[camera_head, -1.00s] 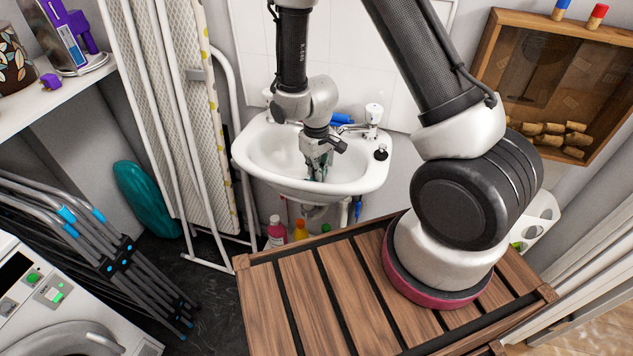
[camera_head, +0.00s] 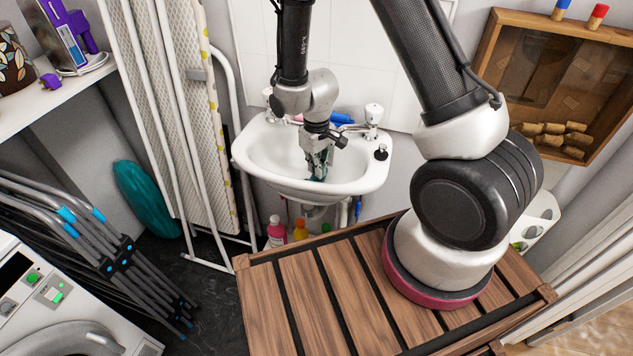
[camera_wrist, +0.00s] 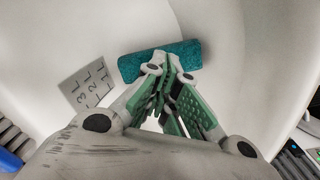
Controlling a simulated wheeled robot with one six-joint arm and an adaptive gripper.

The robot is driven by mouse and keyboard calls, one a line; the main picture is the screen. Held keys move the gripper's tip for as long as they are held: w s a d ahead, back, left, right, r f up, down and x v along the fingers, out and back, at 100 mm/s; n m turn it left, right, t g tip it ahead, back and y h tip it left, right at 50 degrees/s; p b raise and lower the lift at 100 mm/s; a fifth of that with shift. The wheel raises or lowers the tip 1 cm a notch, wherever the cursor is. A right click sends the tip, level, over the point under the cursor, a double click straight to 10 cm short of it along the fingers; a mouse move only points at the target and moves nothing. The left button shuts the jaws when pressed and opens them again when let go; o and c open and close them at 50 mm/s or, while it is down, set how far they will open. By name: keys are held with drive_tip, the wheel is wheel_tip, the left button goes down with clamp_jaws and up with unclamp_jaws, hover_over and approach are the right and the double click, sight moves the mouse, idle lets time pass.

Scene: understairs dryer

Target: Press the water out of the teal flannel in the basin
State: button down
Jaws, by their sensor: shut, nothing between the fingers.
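The teal flannel is a rolled, fuzzy bundle in the wrist view (camera_wrist: 185,52), lying on the white floor of the basin (camera_head: 262,160). In the head view only a bit of teal shows below my gripper (camera_head: 318,168). In the wrist view my gripper (camera_wrist: 170,72), with green-padded fingers, is shut with nothing between the fingers. Its fingertips point at the middle of the flannel's near side and overlap it in the picture. I cannot tell whether they touch it.
A grey plate marked in litres (camera_wrist: 88,80) sits left of the flannel. Taps (camera_head: 372,118) and a black plug (camera_head: 381,152) are at the basin's back and right rim. A blue object (camera_head: 342,119) lies behind. A slatted wooden top (camera_head: 310,290) is in front.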

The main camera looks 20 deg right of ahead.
wheel_tip(320, 180, up, 8)
drive_tip(key=shift+r, duration=0.2)
idle(0.6)
idle(0.3)
drive_tip(key=s+d+r+m+t, duration=0.1)
drive_tip(key=s+d+r, duration=0.4)
drive_tip(key=r, duration=0.4)
drive_tip(key=s+d+r+m+t, duration=0.2)
drive_tip(key=s+d+r, duration=0.3)
drive_tip(key=s+r, duration=0.2)
drive_tip(key=s+d+r+m+t, duration=0.1)
drive_tip(key=s+d+r, duration=0.4)
drive_tip(key=r, duration=0.7)
drive_tip(key=shift+s+m, duration=0.4)
drive_tip(key=shift+s, duration=0.6)
